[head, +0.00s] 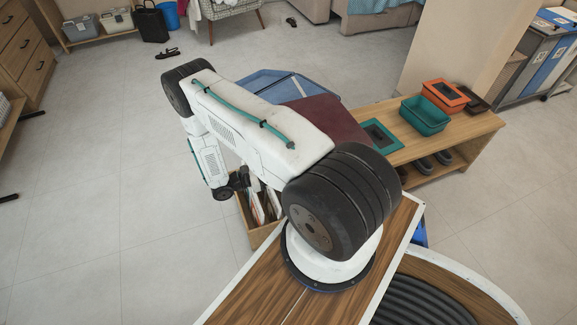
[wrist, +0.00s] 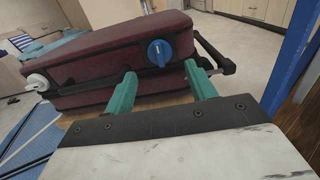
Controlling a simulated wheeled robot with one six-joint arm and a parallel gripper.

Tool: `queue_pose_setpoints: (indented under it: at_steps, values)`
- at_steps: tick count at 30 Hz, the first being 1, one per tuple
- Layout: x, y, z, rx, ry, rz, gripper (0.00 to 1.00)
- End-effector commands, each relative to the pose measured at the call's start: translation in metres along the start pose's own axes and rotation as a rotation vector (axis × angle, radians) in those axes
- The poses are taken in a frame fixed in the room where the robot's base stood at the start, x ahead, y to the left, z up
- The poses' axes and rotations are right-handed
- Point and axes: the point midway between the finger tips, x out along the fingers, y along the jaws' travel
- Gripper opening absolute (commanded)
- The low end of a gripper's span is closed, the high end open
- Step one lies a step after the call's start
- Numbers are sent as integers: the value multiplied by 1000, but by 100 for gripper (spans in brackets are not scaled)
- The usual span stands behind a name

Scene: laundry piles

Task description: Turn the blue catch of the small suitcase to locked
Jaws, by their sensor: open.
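The small suitcase (wrist: 100,66) is dark maroon and lies flat; its side faces me in the wrist view. Its blue catch (wrist: 160,53) is a round knob with a raised grip standing roughly upright. A white round knob (wrist: 36,82) sits farther left on the same side. My gripper (wrist: 160,70) is open, its two green fingers apart, one below and left of the blue catch, the other to its right. Nothing is between them and I see no contact. In the head view the suitcase (head: 325,118) is partly behind my arm; the catch and gripper are hidden.
The suitcase rests on a wooden bench (head: 465,125). A teal bin (head: 425,116), an orange bin (head: 447,96) and a flat teal tray (head: 381,136) stand on it. A black handle (wrist: 212,52) sticks out right of the suitcase. Floor to the left is mostly clear.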

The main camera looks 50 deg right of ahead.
Motion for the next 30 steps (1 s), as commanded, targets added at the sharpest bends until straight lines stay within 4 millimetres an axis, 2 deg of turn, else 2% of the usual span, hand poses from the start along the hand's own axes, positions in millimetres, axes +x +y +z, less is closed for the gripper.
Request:
queue_pose_setpoints:
  at_steps: [3, 9, 20, 21, 25, 30]
  values:
    - [22, -1, 0, -1, -1, -4, 56]
    - [47, 0, 0, 0, 0, -3, 56]
    - [54, 0, 1, 1, 1, -1, 56]
    - [54, 0, 1, 1, 1, -1, 50]
    - [54, 0, 1, 1, 1, -1, 14]
    - [54, 0, 1, 3, 1, -1, 12]
